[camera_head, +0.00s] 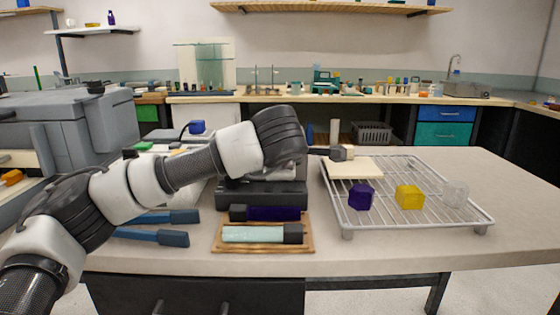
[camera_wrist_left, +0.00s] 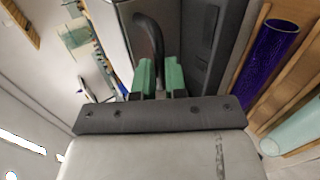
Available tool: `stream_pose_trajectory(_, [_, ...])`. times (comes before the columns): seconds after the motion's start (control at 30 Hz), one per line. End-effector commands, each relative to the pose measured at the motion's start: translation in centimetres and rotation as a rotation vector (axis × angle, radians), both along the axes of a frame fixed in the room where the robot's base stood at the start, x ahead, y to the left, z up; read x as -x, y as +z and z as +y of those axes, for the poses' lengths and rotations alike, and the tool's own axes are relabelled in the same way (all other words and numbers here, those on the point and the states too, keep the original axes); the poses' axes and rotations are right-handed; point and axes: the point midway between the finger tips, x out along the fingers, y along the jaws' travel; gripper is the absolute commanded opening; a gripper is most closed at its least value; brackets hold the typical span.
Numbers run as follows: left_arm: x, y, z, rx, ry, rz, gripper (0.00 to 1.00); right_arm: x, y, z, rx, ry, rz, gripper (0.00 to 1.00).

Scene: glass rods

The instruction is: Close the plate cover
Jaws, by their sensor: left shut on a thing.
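A black device (camera_head: 262,195) stands on the table in the middle of the head view, and my left arm covers much of it. In the left wrist view a dark curved handle (camera_wrist_left: 152,32) lies between the green fingers of my left gripper (camera_wrist_left: 158,68), which are shut on it. The handle appears to belong to the plate cover; grey panels lie on both sides of it. How far the cover stands open cannot be told. In the head view my left gripper is hidden behind its own wrist. My right gripper is not in view.
A wooden tray (camera_head: 217,247) with a purple tube (camera_head: 272,213) and a pale green tube (camera_head: 250,234) lies in front of the device. A wire rack (camera_head: 440,215) with coloured cubes stands at right. Blue-handled tools (camera_head: 155,236) lie at left. The far right tabletop is clear.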

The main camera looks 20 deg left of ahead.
Motion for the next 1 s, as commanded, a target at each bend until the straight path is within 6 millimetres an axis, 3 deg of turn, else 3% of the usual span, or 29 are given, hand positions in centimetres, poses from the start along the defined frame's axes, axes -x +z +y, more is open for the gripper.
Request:
stream_pose_trajectory(0.03, [0.4,-2.6,-0.4,-0.008,-0.007,0.062,0.0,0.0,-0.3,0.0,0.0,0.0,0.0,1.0])
stream_pose_trajectory(0.07, [0.4,-2.6,-0.4,-0.007,-0.006,0.061,0.14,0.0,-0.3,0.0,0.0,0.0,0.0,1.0])
stream_pose_trajectory(0.23, [0.3,-2.6,-0.3,-0.007,-0.006,0.061,0.38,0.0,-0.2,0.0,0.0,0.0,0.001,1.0])
stream_pose_trajectory(0.63, [0.8,-2.0,-0.4,-0.007,-0.006,0.059,0.38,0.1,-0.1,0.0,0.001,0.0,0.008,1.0])
stream_pose_trajectory(1.0, [6.2,2.7,-2.0,-0.006,-0.008,0.044,0.38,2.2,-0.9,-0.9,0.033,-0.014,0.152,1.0])
